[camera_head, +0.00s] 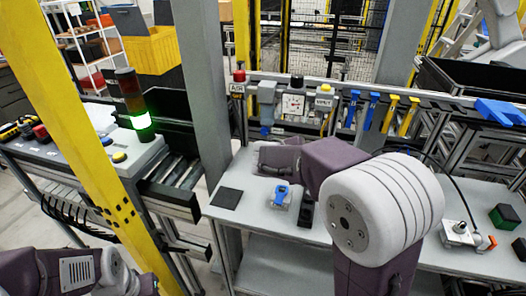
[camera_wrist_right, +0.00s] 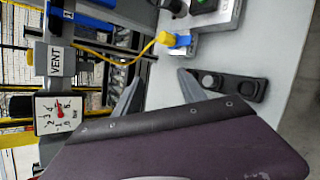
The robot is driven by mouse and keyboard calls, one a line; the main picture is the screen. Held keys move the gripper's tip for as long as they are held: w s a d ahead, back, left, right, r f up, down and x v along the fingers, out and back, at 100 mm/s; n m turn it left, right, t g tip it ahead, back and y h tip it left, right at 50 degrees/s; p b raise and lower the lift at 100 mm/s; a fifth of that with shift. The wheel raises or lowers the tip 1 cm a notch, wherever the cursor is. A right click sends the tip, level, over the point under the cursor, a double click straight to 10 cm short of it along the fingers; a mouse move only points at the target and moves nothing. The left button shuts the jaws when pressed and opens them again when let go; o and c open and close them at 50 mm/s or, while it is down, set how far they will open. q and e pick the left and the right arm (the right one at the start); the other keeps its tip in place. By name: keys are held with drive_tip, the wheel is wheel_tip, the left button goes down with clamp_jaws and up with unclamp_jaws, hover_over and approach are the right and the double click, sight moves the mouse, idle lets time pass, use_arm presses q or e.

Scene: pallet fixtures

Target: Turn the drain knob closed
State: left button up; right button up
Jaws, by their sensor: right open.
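No label reading "drain" is legible, so I cannot tell for sure which knob it is. A blue handle (camera_head: 281,191) sits on a small grey block on the table. A yellow knob (camera_head: 326,90) tops the part marked VENT, and a red knob (camera_head: 239,76) tops the part marked AIR. My right arm reaches left across the table, its gripper mostly hidden in the head view. In the right wrist view, my right gripper (camera_wrist_right: 160,75) is open and empty, its grey fingers apart. The VENT sign (camera_wrist_right: 55,60) and gauge (camera_wrist_right: 60,114) show there at left. My left gripper is out of view.
A black two-button piece (camera_head: 306,210) lies beside the blue-handled block. A dark square pad (camera_head: 227,198) lies near the table's left edge. Blue and yellow handles (camera_head: 409,115) hang on the back rail.

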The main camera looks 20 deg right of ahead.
drive_tip(key=w+a+r+n+t+h+b, duration=0.2)
drive_tip(key=w+a+n+t+b, duration=0.3)
drive_tip(key=w+a+t+b, duration=0.5)
use_arm(q)
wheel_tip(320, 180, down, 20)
drive_tip(key=b, duration=0.5)
use_arm(e)
drive_tip(key=n+g+y, duration=0.1)
approach(263, 133)
drive_tip(key=x, duration=0.8)
drive_tip(key=shift+w+d+r, duration=0.1)
drive_tip(key=shift+w+d, duration=0.1)
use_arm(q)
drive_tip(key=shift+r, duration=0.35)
use_arm(e)
drive_tip(key=shift+c, duration=0.3)
clamp_jaws()
